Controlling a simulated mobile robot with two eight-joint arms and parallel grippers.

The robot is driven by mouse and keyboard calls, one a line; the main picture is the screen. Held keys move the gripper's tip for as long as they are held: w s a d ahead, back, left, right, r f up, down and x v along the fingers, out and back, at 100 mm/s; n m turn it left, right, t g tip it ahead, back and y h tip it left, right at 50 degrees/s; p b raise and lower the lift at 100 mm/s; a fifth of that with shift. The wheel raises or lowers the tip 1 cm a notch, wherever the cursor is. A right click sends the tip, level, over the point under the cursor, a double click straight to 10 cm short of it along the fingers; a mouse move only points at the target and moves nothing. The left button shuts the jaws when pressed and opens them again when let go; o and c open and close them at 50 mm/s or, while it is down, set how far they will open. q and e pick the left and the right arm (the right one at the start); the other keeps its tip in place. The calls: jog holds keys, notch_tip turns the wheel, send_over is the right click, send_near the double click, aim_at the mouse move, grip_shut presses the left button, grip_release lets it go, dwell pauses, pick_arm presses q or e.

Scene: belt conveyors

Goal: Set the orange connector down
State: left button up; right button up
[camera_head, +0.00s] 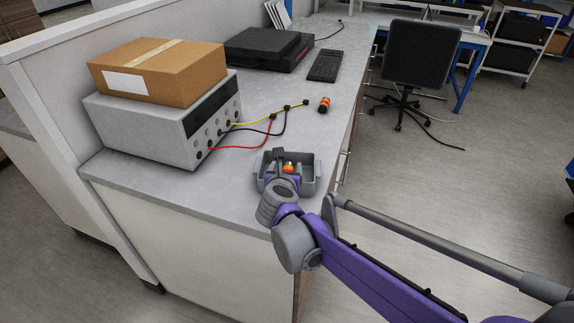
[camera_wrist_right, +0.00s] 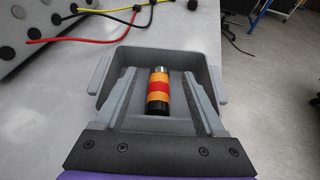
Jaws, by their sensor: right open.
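An orange connector (camera_wrist_right: 158,93) with a red band, a black end and a metal tip lies in a grey tray (camera_wrist_right: 203,56), between the spread fingers of my right gripper (camera_wrist_right: 161,90). There is a gap on each side of it, so the fingers do not grip it. In the head view the connector (camera_head: 289,168) shows as a small orange spot inside the tray (camera_head: 309,185), partly hidden by my right gripper (camera_head: 284,165). A second orange and black connector (camera_head: 324,105) lies on the bench (camera_head: 262,110) farther back. My left gripper is not in view.
A grey instrument (camera_head: 150,130) with a cardboard box (camera_head: 158,70) on top stands at the left. Red, black and yellow cables (camera_head: 262,147) run from it across the bench. A black device (camera_head: 268,48) and a keyboard (camera_head: 325,66) are at the back. A chair (camera_head: 420,55) stands beyond.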

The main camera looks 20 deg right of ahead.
jog(key=s+a+r+n+t+y, duration=0.45)
jog(key=s+r+n, duration=0.5)
jog(key=n, duration=0.45)
jog(key=s+a+f+n+g+y, duration=0.35)
jog(key=s+f+n+y, duration=0.2)
jog(key=n, duration=0.55)
jog(key=s+d+f+n+g+h, duration=0.2)
jog(key=s+d+f+n+g, duration=0.2)
jog(key=s+f+n, duration=0.3)
jog(key=s+d+f+n+g+h, duration=0.3)
jog(key=s+d+f+n, duration=0.3)
jog(key=s+f+n, duration=0.2)
notch_tip(320, 180, down, 2)
jog(key=s+g, duration=0.1)
jog(key=s, duration=0.1)
jog(key=shift+s, duration=0.3)
